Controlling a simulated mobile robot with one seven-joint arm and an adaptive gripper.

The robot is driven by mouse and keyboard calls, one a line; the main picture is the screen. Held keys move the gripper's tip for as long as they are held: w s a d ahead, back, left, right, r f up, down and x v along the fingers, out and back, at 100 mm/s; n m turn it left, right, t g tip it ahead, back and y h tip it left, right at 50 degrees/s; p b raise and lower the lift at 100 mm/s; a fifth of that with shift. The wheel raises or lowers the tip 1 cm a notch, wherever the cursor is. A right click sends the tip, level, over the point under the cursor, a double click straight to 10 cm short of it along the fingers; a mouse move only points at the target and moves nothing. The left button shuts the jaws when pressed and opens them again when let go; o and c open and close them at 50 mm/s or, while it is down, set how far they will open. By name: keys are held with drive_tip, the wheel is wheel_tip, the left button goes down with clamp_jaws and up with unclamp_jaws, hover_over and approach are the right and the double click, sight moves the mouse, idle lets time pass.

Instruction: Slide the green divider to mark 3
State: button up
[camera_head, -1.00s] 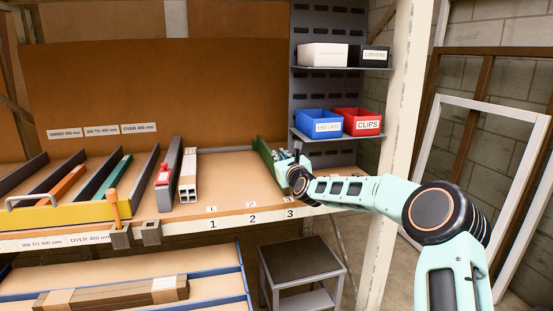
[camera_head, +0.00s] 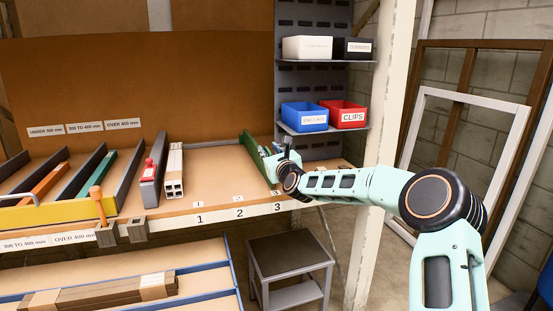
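The green divider (camera_head: 252,150) stands upright on the shelf board, running front to back. Its front end is close behind the small mark 3 label (camera_head: 276,193) on the board. A larger 3 (camera_head: 279,208) is on the shelf's front edge, with marks 2 (camera_head: 239,213) and 1 (camera_head: 200,219) to its left. My gripper (camera_head: 272,155) is at the divider's right side, near its front half. Its fingers are small and partly hidden by the wrist, so I cannot tell whether they are open or touching the divider.
White square profiles (camera_head: 174,172) and a grey divider with a red clamp (camera_head: 149,172) stand left of mark 1. Blue (camera_head: 304,117) and red (camera_head: 344,115) bins sit on a small shelf above my gripper. The board between the profiles and green divider is clear.

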drive_tip(key=v, duration=1)
drive_tip(key=shift+d, duration=0.15)
drive_tip(key=shift+s, duration=0.15)
